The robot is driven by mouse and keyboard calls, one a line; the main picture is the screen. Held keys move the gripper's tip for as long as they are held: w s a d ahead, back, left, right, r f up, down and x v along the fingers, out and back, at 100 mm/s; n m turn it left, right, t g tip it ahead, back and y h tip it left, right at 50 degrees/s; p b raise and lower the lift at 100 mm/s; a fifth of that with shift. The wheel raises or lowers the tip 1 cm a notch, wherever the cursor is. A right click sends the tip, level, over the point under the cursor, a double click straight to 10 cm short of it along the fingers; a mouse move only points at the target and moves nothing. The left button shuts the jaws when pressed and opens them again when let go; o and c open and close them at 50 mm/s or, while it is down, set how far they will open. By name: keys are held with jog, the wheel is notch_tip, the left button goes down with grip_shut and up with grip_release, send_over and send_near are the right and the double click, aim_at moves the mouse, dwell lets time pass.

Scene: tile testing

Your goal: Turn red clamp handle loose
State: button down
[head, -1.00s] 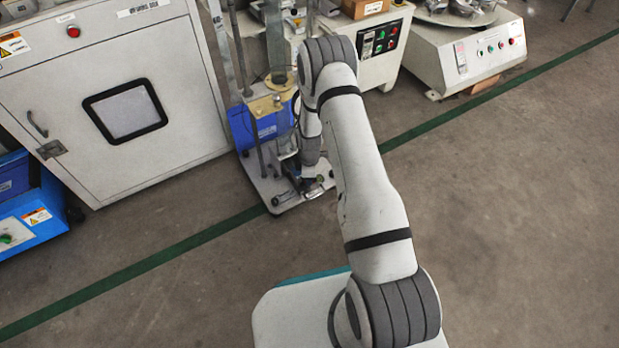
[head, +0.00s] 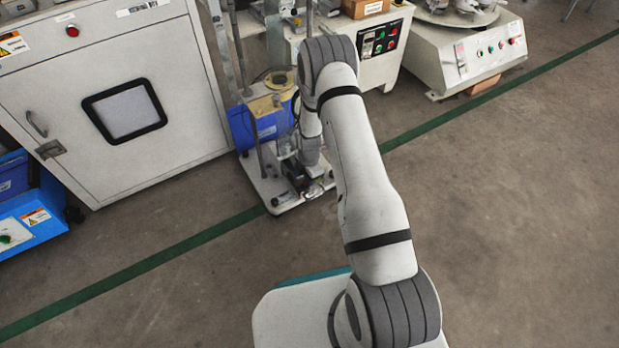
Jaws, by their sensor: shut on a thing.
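My gripper (head: 303,182) is low at the front of a floor-standing test stand, just above its pale base plate (head: 284,208). It looks small and dark here, and its fingers point down toward the plate. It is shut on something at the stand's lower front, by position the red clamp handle. My forearm and wrist cover much of that spot, and no red of the handle can be made out. The stand has upright metal rods and a yellowish plate (head: 268,104) partway up.
A blue container (head: 240,128) stands at the back of the stand. A large white cabinet (head: 180,105) is close on the left. Machines with control panels (head: 382,42) (head: 488,48) stand behind to the right.

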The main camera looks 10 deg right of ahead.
jog(key=c, duration=1.8)
grip_release()
jog(key=shift+o, duration=0.2)
jog(key=shift+r+p, duration=2.15)
jog(key=shift+r, duration=1.35)
jog(key=shift+r, duration=0.1)
jog(key=s+r+m+p, duration=0.25)
jog(key=r+p, duration=0.35)
jog(key=r, duration=0.9)
jog(key=s+r+m+t+p, duration=0.15)
jog(key=r+m+p, duration=0.35)
jog(key=r, duration=1.1)
jog(key=s+r+m+p, duration=0.3)
jog(key=r+p, duration=0.3)
jog(key=r, duration=0.9)
jog(key=s+r+m+p, duration=0.3)
jog(key=s+r+p, duration=0.2)
jog(key=r, duration=0.5)
jog(key=s+r+m+p, duration=0.4)
jog(key=s+r+p, duration=0.2)
jog(key=s+r, duration=0.3)
jog(key=s+r+m+t+p, duration=0.1)
jog(key=s+r+m+p, duration=0.3)
jog(key=s+r, duration=0.3)
jog(key=p+v, duration=0.1)
jog(key=v, duration=0.3)
jog(key=shift+w+d+r+p, duration=0.15)
jog(key=shift+w+r+p, duration=0.1)
jog(key=shift+w+p, duration=0.1)
